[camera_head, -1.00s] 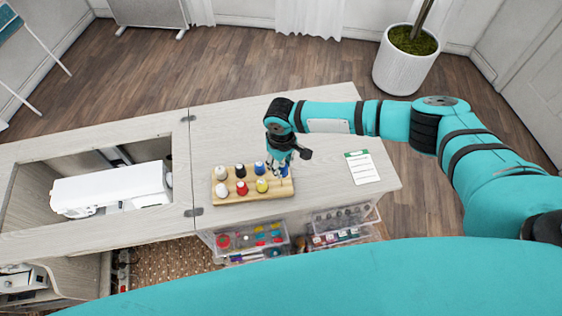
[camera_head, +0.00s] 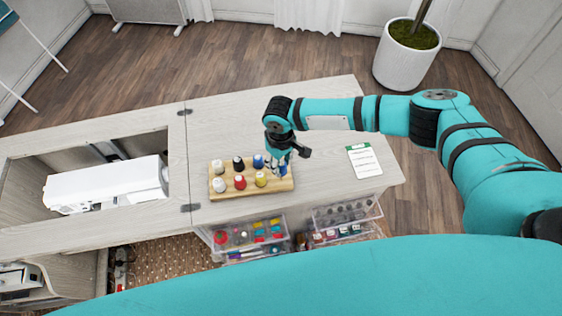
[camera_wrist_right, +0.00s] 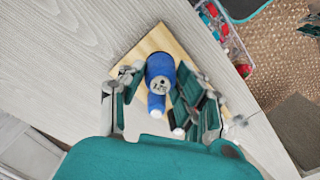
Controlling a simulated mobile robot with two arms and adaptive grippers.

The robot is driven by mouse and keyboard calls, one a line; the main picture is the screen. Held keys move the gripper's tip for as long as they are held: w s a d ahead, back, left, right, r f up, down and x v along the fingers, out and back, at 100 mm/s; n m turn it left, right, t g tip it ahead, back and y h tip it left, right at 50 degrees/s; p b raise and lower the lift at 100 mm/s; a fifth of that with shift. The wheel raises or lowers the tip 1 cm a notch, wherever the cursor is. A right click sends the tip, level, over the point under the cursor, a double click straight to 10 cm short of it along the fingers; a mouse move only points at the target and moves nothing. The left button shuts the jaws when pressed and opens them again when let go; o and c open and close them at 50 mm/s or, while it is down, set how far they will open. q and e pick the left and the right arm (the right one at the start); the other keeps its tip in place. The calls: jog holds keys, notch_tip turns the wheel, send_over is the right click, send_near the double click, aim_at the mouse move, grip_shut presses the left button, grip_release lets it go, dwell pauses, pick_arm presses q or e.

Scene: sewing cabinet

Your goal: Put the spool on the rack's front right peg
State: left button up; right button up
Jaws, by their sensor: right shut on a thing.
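The wooden spool rack (camera_head: 215,195) lies on the cabinet top, with white, black, blue, red and yellow spools standing on it in two rows. My right gripper (camera_head: 279,167) is at the rack's right end, pointing down. In the right wrist view its fingers (camera_wrist_right: 160,92) are shut around a blue spool (camera_wrist_right: 161,68), whose end with a printed label faces the camera. The rack (camera_wrist_right: 158,38) shows below this spool. The front right peg cannot be made out; the spool and fingers cover that area. Whether the spool touches a peg cannot be told. My left gripper is out of view.
A white sewing machine (camera_head: 108,186) sits in the cabinet opening at left. A paper card (camera_head: 364,162) lies right of the rack. Clear bins (camera_head: 250,240) with supplies are below the front edge. The cabinet top behind the rack is clear.

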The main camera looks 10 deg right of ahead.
jog(key=shift+f+b, duration=0.5)
jog(key=shift+f, duration=0.1)
jog(key=shift+f+b, duration=0.65)
jog(key=shift+f, duration=0.5)
jog(key=shift+f+b, duration=0.6)
jog(key=shift+f, duration=0.45)
jog(key=o, duration=0.9)
jog(key=shift+r, duration=0.1)
